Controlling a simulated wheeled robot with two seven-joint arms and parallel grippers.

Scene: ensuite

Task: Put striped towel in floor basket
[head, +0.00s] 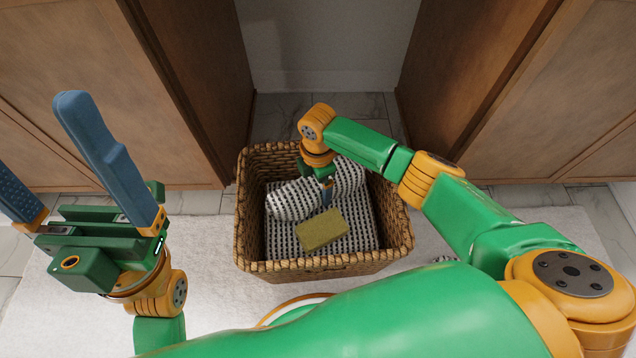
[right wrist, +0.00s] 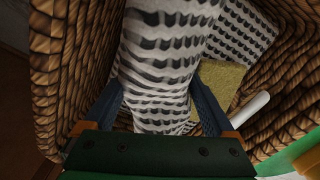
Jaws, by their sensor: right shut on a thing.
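The striped towel (head: 292,200), a black-and-white roll, lies inside the wicker floor basket (head: 395,235). My right gripper (head: 327,195) reaches down into the basket. In the right wrist view, its blue fingers (right wrist: 158,105) are on either side of the towel (right wrist: 160,60), shut on it. Below the roll, a flat black-and-white patterned cloth (head: 360,240) covers the basket floor. A yellow-green sponge (head: 320,230) lies on that cloth, close to the right gripper. My left gripper (head: 38,135) is open and empty, left of the basket.
The basket stands on a pale rug (head: 205,260) between wooden cabinets (head: 90,80) and (head: 545,100). A white rod-like thing (right wrist: 248,110) shows near the basket wall in the right wrist view.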

